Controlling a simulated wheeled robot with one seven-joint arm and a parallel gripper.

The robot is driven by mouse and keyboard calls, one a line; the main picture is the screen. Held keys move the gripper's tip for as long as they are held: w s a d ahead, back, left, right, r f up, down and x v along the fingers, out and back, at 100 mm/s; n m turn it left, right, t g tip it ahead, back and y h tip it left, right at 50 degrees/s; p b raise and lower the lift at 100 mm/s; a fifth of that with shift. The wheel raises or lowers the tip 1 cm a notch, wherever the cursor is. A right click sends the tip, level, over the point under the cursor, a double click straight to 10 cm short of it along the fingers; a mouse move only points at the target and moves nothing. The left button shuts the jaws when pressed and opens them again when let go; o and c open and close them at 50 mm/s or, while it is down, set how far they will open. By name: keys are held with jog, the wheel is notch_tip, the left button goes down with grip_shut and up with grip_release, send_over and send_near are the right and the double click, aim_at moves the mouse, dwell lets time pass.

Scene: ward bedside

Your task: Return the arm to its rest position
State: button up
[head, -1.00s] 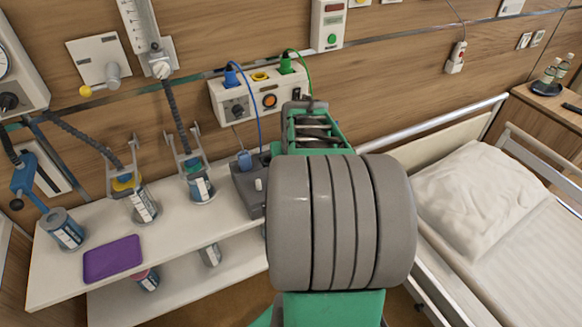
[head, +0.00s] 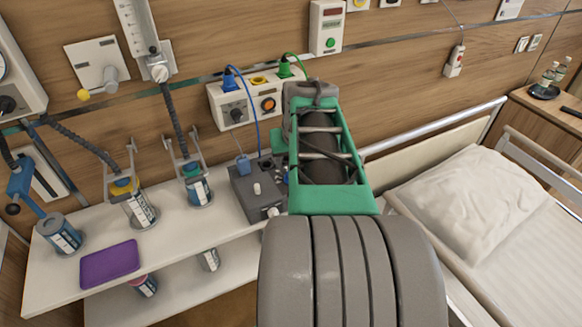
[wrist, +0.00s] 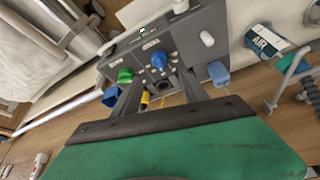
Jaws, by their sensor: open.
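My gripper (wrist: 160,80) shows in the wrist view as two dark fingers, apart, with nothing between them. Beyond the fingers is a grey unit (wrist: 212,35) with a blue knob (wrist: 158,58), a green plug (wrist: 125,75) and a white knob. I cannot tell the gap between fingers and unit. In the head view my green and grey arm reaches up the middle towards the wall, and it hides the fingertips. The same unit (head: 250,187) stands on the white shelf just left of my arm, partly hidden by it.
A wall socket box (head: 232,103) with blue and green cables is behind my arm. Canisters (head: 140,210) and a purple pad (head: 110,263) are on the white shelf (head: 185,232) at left. The bed with a pillow (head: 465,200) and rails is at right.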

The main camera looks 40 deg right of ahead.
jog(key=shift+s+r, duration=0.1)
jog(key=shift+r, duration=0.05)
jog(key=s+a+f+m+g+y, duration=0.1)
jog(key=s+a+f+g, duration=0.1)
jog(key=s+a+f, duration=0.5)
jog(key=w+a+r+n, duration=0.1)
jog(key=a+n, duration=0.1)
jog(key=a, duration=0.4)
jog(key=w+a+r+n+t+y, duration=0.1)
jog(key=a+n, duration=0.2)
jog(key=a, duration=0.4)
jog(key=w+a+r+n, duration=0.1)
jog(key=w+a+n, duration=0.1)
jog(key=a, duration=0.4)
jog(key=shift+a+r, duration=0.15)
jog(key=shift+r, duration=0.05)
jog(key=shift+w, duration=0.1)
